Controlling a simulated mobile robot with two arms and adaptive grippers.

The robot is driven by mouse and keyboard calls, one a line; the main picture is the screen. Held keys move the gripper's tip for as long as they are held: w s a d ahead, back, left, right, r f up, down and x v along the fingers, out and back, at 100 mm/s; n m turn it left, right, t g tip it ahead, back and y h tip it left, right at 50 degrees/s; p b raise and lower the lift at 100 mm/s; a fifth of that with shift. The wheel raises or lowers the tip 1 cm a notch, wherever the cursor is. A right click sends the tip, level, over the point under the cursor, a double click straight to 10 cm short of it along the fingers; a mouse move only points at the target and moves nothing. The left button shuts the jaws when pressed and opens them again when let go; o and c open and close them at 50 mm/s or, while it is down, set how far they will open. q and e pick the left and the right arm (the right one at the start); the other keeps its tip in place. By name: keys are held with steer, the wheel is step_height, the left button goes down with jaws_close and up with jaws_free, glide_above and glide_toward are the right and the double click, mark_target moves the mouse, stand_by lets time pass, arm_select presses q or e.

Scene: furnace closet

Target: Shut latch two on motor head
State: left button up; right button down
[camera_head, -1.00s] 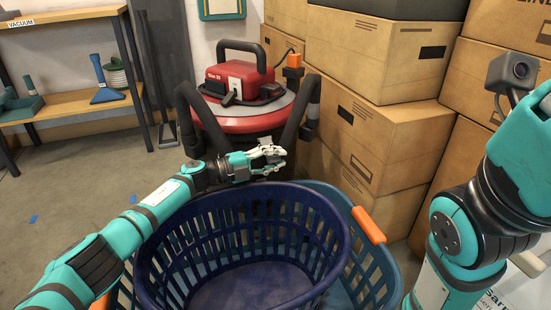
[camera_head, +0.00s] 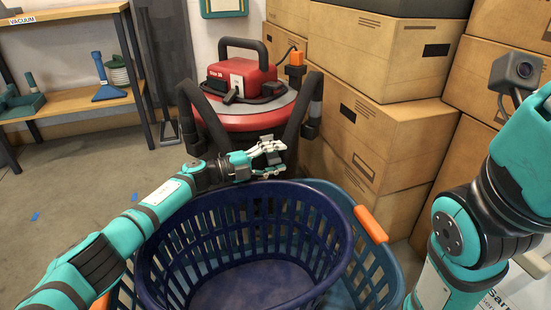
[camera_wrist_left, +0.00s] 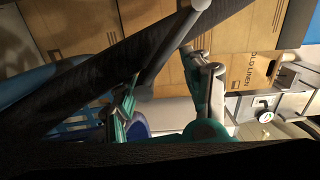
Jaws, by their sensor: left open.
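The red motor head (camera_head: 240,77) with its black handle sits on top of the red vacuum drum (camera_head: 248,118), beyond the baskets. Its latches are too small and dark to tell apart in the head view. My left gripper (camera_head: 276,158) is open and empty, in front of the drum's lower right side and above the baskets' far rim. In the left wrist view my left gripper (camera_wrist_left: 165,95) shows its fingers spread, with a broad dark bar slanting across the picture. I cannot tell whether anything touches the fingers. My right arm stands at the right; its gripper is out of view.
A dark blue basket (camera_head: 155,250) sits in a lighter blue one with an orange handle (camera_head: 370,224), close in front. Thick black tubes (camera_head: 305,110) flank the drum. Stacked cardboard boxes (camera_head: 385,140) crowd the right. Open floor (camera_head: 90,185) lies left, before a shelf (camera_head: 75,103).

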arm_select(q)
steer(key=v, duration=1.2)
